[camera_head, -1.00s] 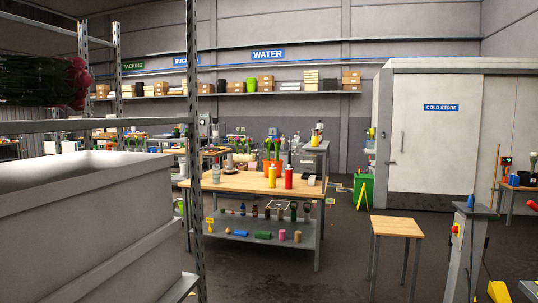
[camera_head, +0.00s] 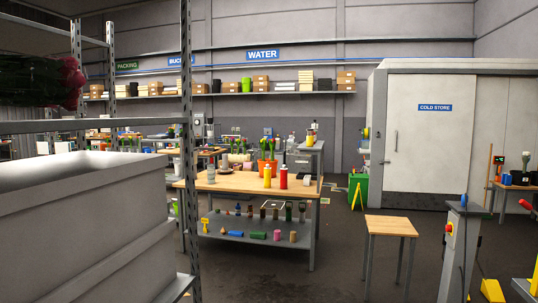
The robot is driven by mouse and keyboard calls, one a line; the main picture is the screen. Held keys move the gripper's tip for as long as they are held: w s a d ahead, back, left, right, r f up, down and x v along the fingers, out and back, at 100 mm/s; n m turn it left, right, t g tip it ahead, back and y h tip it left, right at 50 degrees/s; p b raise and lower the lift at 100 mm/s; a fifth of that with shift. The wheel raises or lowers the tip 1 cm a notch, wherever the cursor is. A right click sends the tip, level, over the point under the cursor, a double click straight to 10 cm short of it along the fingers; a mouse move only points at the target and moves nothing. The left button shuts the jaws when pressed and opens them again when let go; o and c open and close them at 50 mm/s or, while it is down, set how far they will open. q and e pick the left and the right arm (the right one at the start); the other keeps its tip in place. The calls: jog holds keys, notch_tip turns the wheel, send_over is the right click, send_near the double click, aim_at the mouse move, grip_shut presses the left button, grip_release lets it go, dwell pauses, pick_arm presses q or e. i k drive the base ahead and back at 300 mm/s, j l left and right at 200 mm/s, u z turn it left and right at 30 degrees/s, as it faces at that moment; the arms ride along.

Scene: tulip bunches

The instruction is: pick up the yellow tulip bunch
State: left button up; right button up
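No yellow tulip bunch can be made out clearly in the head view. A bunch with red heads (camera_head: 70,84) and dark green stems lies on a rack shelf at the upper left, cut off by the left edge. An orange pot (camera_head: 267,165) with green stems and small coloured heads stands on the wooden-topped workbench (camera_head: 225,186); the heads are too small to identify. Neither of my grippers is in view.
A metal rack post (camera_head: 187,130) and a large grey bin (camera_head: 85,225) fill the near left. A wooden stool (camera_head: 391,226) and a grey pedestal (camera_head: 461,250) stand at the right. Dark floor is open between workbench and stool. A cold store (camera_head: 430,140) stands behind.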

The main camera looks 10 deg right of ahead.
aim_at(263, 146)
jog(key=i+l+z, duration=0.25)
jog(key=i, duration=0.25)
jog(key=i+z, duration=0.25)
jog(key=i, duration=0.3)
jog(key=i+z, duration=0.2)
jog(key=i, duration=1.95)
jog(key=i+j+u, duration=0.15)
jog(key=i+u, duration=0.25)
jog(key=i, duration=0.4)
jog(key=i+l+u, duration=0.1)
jog(key=i+u, duration=0.3)
jog(key=i, duration=0.35)
jog(key=i+j+z, duration=0.45)
jog(key=i, duration=0.2)
jog(key=i+j+z, duration=0.5)
jog(key=i+j, duration=0.05)
